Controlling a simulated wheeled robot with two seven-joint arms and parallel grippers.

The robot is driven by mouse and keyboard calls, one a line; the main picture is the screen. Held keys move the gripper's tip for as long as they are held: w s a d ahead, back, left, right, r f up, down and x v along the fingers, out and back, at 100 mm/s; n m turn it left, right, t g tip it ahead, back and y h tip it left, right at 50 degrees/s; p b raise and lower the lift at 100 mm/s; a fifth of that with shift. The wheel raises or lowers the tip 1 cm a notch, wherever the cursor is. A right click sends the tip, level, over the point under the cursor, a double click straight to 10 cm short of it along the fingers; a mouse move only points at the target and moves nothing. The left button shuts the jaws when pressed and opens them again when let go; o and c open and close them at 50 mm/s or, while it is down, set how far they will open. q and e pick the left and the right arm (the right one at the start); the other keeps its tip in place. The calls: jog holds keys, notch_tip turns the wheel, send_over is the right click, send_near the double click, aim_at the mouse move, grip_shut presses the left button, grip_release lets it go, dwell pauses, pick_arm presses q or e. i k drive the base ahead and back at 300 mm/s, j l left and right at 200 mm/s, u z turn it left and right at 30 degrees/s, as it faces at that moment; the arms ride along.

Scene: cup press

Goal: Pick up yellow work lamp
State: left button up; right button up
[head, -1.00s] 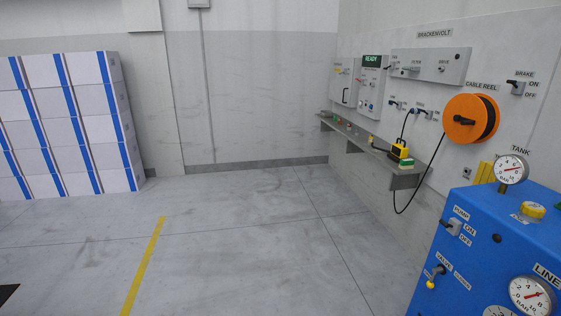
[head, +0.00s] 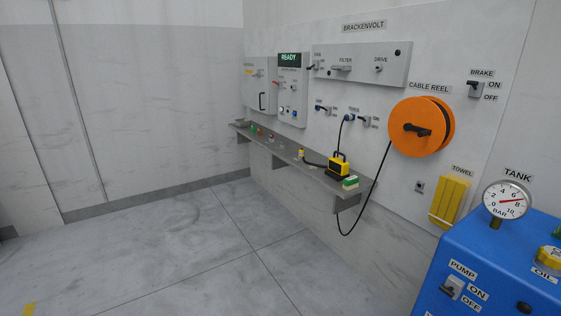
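The yellow work lamp (head: 339,166) stands upright on the narrow grey wall shelf (head: 287,153), toward its right end. It has a black handle on top, and a black cable lies by it. A small green and white block (head: 350,183) sits just to its right on the shelf. Neither of my grippers is in view.
The orange cable reel (head: 408,128) is on the wall right of the lamp, its black cable hanging below the shelf. The blue machine (head: 470,250) with gauge fills the lower right. A yellow towel (head: 451,200) hangs on the wall. The floor (head: 190,255) before the shelf is clear.

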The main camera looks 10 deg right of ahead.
aim_at(338, 167)
jog(key=i+l+z, duration=0.15)
jog(key=i, duration=0.65)
jog(key=i+l+z, duration=0.1)
jog(key=i, duration=0.75)
